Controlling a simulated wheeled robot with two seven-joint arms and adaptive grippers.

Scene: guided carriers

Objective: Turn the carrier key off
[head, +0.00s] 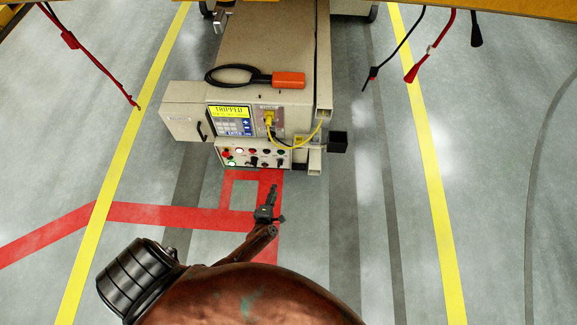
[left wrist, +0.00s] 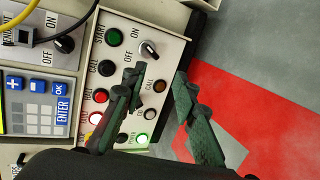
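The carrier (head: 275,50) stands ahead with its front control panel (head: 252,156) facing me. In the left wrist view this panel (left wrist: 115,55) appears turned sideways. No separate key is clearly made out; the left finger hides part of the panel. My left gripper (head: 273,188) is just in front of the panel. In the left wrist view its fingers (left wrist: 158,76) are apart, with nothing held between them. My right gripper is not in view.
A display (head: 229,111) reads TRIPPED above a keypad. Beside it are a yellow plug and cable (head: 270,118). A second OFF/ON knob (left wrist: 64,44) and several lit buttons are close by. An orange-handled pendant (head: 288,80) lies on top. Cables hang at both sides; the floor is clear.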

